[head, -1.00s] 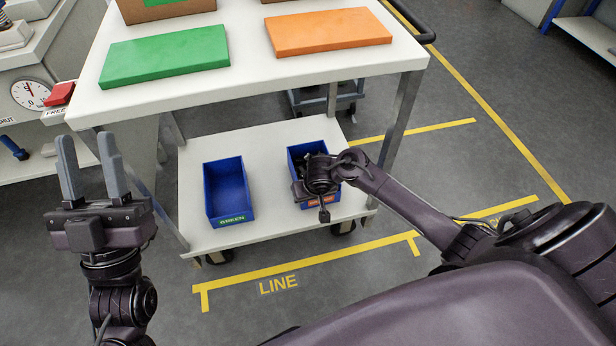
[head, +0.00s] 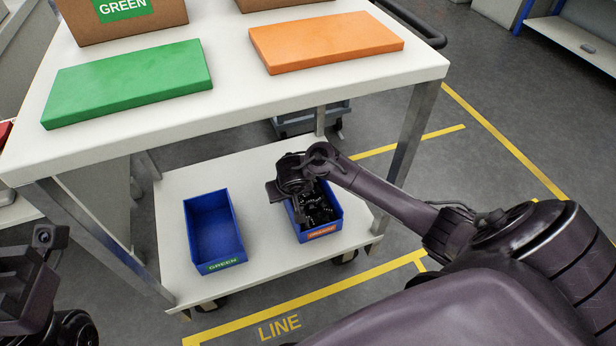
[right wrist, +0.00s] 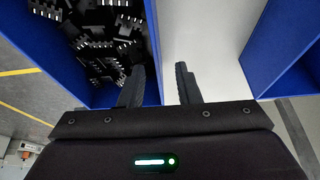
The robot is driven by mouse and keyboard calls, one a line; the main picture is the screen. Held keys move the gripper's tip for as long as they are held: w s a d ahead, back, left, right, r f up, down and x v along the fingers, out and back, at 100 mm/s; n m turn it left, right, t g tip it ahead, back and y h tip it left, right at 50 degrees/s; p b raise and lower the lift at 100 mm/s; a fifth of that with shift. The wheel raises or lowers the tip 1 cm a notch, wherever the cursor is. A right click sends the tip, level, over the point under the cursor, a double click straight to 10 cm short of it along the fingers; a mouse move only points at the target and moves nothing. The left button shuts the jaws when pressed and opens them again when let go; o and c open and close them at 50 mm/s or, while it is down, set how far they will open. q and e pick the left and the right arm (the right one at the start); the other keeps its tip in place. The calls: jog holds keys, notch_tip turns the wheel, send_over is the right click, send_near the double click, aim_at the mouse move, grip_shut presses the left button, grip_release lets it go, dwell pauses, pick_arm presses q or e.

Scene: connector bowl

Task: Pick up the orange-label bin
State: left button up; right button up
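The orange-label bin (head: 322,221) is a blue open box with an orange front label and black connectors (head: 318,205) inside. It stands on the lower shelf, on the right. My right gripper (head: 290,185) is at its left wall; the arm hides part of its back. In the right wrist view, my right gripper (right wrist: 160,68) is open, one finger inside the bin (right wrist: 153,30) and the other outside over the shelf. A gap shows between the outer finger and the wall. My left gripper (head: 40,250) is at the left edge of the head view, its fingers not visible.
The green-label bin (head: 213,228), blue and empty, stands left on the lower shelf (head: 265,245); its side also shows in the right wrist view (right wrist: 283,50). The table top above holds a green slab (head: 130,80), an orange slab (head: 325,42) and cardboard boxes (head: 125,22). Table legs flank the shelf.

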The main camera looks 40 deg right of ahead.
jog(key=b+x, duration=0.2)
jog(key=x, duration=0.2)
jog(key=shift+s+d+f+b, duration=0.15)
jog(key=shift+f+b, duration=0.1)
jog(key=shift+b, duration=0.15)
grip_shut()
dwell(1.0)
jog(key=shift+r, duration=0.1)
